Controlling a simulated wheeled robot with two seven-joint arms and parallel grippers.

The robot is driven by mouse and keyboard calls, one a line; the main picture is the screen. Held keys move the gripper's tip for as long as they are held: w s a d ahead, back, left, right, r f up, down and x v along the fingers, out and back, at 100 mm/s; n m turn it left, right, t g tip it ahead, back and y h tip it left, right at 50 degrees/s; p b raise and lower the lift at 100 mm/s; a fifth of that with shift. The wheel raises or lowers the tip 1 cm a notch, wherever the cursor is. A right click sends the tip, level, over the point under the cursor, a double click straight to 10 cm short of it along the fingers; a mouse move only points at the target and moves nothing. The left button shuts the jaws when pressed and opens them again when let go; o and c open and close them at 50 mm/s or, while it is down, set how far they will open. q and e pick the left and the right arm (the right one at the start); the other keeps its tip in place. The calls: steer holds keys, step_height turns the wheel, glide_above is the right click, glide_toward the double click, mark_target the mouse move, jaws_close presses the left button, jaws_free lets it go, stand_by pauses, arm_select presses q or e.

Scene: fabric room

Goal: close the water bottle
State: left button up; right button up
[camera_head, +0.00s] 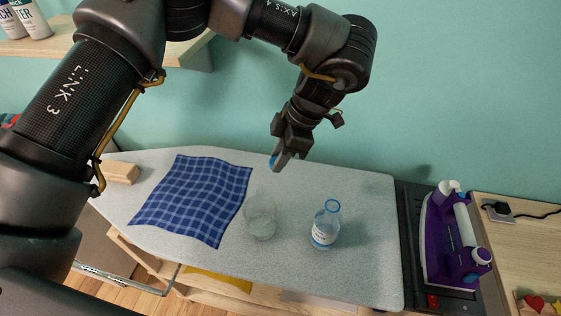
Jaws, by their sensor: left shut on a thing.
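A clear water bottle (325,226) with a white-and-blue label stands upright on the ironing board (370,270). Its neck is open at the top, with a blue ring around it. My left gripper (279,163) is above the board, behind and to the left of the bottle, pointing down. It is shut on a small blue thing (273,160), which looks like the bottle's cap and is mostly hidden by the fingers. The gripper is apart from the bottle. My right gripper is not in view.
A clear glass (261,222) stands left of the bottle. A blue checked cloth (195,198) lies flat further left, beside a wooden block (121,173). A purple iron (455,240) stands at the right end. The board right of the bottle is clear.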

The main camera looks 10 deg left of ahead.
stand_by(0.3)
arm_select(q)
steer(key=s+a+r+m+t+h, duration=0.1)
steer(key=a+r+m+t, duration=0.4)
steer(key=a+m, duration=0.7)
steer(key=shift+s+m+t+h, duration=0.25)
steer(key=shift+m+h, duration=0.65)
steer(key=shift+m, duration=2.1)
steer(key=shift+a, duration=0.1)
